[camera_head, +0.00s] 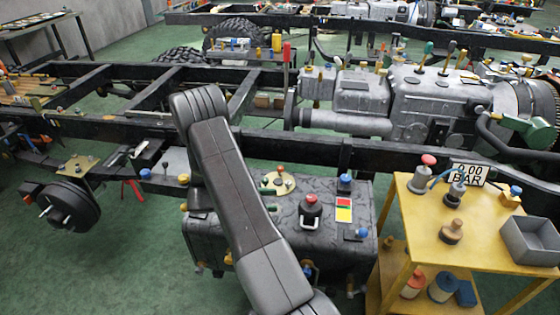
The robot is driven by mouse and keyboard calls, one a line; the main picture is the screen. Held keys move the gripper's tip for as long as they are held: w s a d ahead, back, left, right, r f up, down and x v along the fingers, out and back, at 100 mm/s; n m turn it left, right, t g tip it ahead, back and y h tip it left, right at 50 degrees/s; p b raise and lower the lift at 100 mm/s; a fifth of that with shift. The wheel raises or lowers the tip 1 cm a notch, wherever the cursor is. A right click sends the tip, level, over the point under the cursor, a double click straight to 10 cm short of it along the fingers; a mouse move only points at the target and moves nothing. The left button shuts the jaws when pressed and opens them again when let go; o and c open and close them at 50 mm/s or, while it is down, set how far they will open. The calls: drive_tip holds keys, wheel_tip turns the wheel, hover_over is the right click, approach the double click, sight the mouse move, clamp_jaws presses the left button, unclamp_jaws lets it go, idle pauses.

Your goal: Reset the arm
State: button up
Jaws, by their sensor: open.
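My dark grey arm (240,205) rises from the bottom edge and leans up to the left. It passes in front of the black tank and the near chassis rail. Its upper end (200,103) is a rounded joint in front of the rails. My gripper does not show; I cannot see its fingers anywhere. The arm covers part of the tank and rail behind it.
A black tank (330,230) with coloured knobs and a red button hangs below the chassis rail (390,160). A yellow cart (410,225) with a grey bin (530,241) and gauge stands at right. A grey engine (430,100) lies behind. Green floor (110,270) is clear at lower left.

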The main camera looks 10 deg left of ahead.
sight(312, 197)
drive_tip(key=d, duration=0.4)
drive_tip(key=w+d, duration=0.1)
drive_tip(key=d, duration=0.3)
drive_tip(key=w+d+p, duration=0.1)
drive_tip(key=d, duration=0.4)
drive_tip(key=shift+w, duration=0.15)
drive_tip(key=shift+d+r, duration=0.1)
drive_tip(key=shift+d, duration=0.15)
drive_tip(key=shift+a+n+t+p, duration=0.1)
drive_tip(key=shift+n+t+p, duration=0.25)
drive_tip(key=shift+t, duration=0.25)
